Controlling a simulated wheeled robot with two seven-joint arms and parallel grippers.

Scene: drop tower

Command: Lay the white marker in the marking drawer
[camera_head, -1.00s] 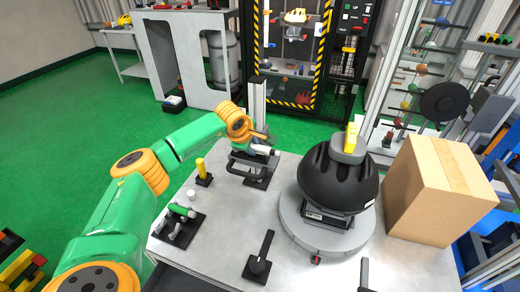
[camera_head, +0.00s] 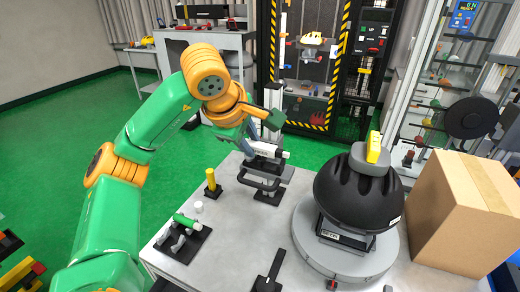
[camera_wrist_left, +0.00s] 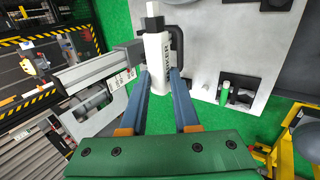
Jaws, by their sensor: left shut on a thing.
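The white marker, a thick white cylinder with dark lettering, shows in the head view (camera_head: 267,149) at the far edge of the grey table, above a black stand (camera_head: 268,178). In the left wrist view the marker (camera_wrist_left: 158,62) stands between the two blue fingers of my left gripper (camera_wrist_left: 159,78), which is shut on it. In the head view my left gripper (camera_head: 262,122) is partly hidden by its own wrist. I cannot tell whether the marker touches the stand. I cannot make out a marking drawer. My right gripper is not in view.
A yellow cylinder (camera_head: 211,179) stands upright, and a green cylinder (camera_head: 187,221) lies on a black holder, both left of the stand. A black dome (camera_head: 352,192) on a round grey base and a cardboard box (camera_head: 463,210) fill the right. A striped-frame cabinet (camera_head: 307,65) stands behind.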

